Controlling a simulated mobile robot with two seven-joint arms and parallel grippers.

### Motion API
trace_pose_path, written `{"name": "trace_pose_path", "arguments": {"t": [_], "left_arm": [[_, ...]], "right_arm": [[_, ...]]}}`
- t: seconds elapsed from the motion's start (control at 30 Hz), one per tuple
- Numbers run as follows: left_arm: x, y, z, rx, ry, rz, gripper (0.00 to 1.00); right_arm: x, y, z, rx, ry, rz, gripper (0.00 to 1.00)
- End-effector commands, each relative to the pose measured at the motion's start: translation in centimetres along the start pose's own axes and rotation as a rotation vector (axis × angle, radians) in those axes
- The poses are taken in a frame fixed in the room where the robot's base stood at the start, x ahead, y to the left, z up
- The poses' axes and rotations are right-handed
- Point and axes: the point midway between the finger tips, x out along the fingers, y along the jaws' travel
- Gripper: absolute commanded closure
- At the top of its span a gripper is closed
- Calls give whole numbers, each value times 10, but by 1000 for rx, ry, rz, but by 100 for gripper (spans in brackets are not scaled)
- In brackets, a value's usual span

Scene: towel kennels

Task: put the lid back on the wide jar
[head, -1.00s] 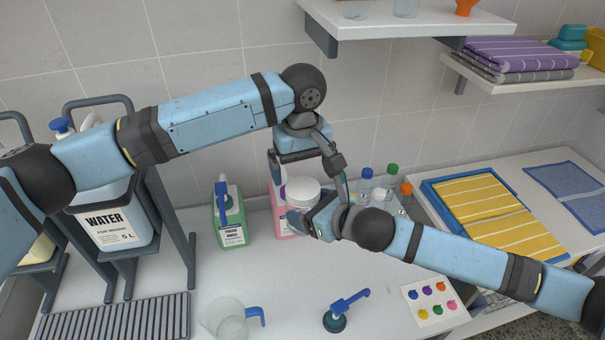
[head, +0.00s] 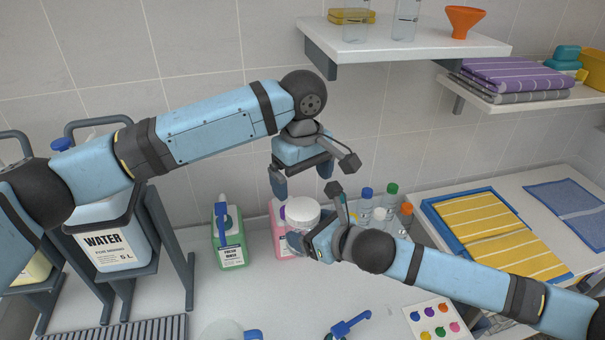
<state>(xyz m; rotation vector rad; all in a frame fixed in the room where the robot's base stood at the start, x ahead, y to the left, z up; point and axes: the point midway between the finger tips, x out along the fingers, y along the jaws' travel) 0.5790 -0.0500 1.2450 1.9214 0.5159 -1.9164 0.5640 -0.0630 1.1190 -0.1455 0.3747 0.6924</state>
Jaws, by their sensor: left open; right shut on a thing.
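The wide jar (head: 295,242) is a clear, squat container above the white counter, partly hidden by my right gripper. The white lid (head: 302,210) lies on the jar's mouth and looks about level; I cannot tell whether it is fully seated. My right gripper (head: 308,243) is shut on the jar's side, coming from the right. My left gripper (head: 303,186) is open and empty, just above the lid with its fingers pointing down.
A green jug (head: 230,240) and a pink jug (head: 280,232) stand behind and left of the jar. Several small capped bottles (head: 366,205) stand right of it. A shelf (head: 420,42) overhangs above.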

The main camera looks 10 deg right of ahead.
Motion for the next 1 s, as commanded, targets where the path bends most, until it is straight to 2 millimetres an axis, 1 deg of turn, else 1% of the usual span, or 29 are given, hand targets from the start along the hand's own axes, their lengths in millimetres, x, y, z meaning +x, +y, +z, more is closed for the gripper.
{"name": "trace_pose_path", "arguments": {"t": [0.2, 0.4, 0.6, 0.87, 0.9, 0.97, 1.0], "left_arm": [[34, -1, 0, -1, 0, -2, 4], [61, -1, 0, -1, 0, -3, 4], [72, 0, 0, 0, 0, -1, 4], [72, 0, 0, 0, 0, -1, 4], [72, 0, 0, 0, 0, -1, 13], [72, 0, 0, 0, 0, -1, 27], [72, 0, 0, 0, 0, -1, 36]], "right_arm": [[0, 0, 0, 0, -1, 0, 87], [0, 0, 0, 0, -1, 0, 87], [0, 0, 0, 0, -1, 0, 87], [0, 0, 0, 0, -1, 0, 87], [0, 0, 0, 0, -1, 0, 87], [0, 0, 0, 0, -1, 0, 87], [0, 0, 0, 0, -1, 0, 87]]}}
